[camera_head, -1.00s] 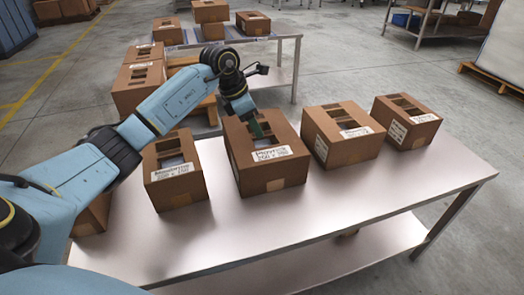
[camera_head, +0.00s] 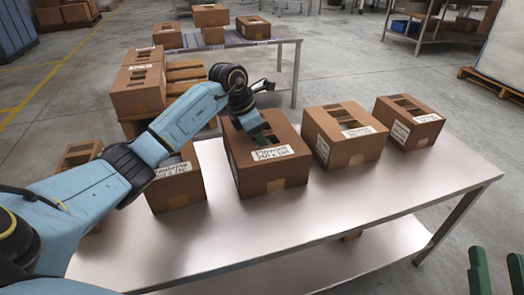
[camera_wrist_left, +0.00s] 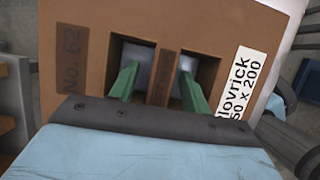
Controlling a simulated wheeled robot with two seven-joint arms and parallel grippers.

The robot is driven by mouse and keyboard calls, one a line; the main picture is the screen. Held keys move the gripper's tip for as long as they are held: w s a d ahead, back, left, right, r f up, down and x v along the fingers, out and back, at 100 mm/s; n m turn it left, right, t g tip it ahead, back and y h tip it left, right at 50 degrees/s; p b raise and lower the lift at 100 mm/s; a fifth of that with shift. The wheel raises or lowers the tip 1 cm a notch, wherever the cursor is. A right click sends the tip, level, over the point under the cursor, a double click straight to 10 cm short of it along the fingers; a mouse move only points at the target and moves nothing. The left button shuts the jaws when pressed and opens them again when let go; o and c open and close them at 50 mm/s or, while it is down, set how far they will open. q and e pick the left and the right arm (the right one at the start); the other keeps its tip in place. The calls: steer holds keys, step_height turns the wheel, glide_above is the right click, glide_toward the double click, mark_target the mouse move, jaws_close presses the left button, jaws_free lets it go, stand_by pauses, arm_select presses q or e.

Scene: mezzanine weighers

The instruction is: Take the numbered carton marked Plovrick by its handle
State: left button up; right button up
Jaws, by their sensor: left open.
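The carton marked Plovrick (camera_head: 272,181) stands on the near metal table, a brown box with a white label on its top edge. In the left wrist view its top (camera_wrist_left: 215,30) shows "No. 62", part of the Plovrick label, and two openings with a narrow handle strip (camera_wrist_left: 163,78) between them. My left gripper (camera_wrist_left: 158,80) is open, with one green finger in each opening, on either side of the strip. In the head view the left gripper (camera_head: 260,134) reaches down into the carton's top. My right gripper (camera_head: 496,272) shows at the lower right corner, fingers apart and empty.
Similar cartons stand left (camera_head: 176,188) and right (camera_head: 345,135) of it, with another farther right (camera_head: 408,122). The front of the near table (camera_head: 330,215) is bare. More cartons sit on a far table (camera_head: 285,36) and in a stack (camera_head: 138,88).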

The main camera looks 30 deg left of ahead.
arm_select(q)
jaws_close()
steer(key=shift+r, duration=0.15)
stand_by(0.5)
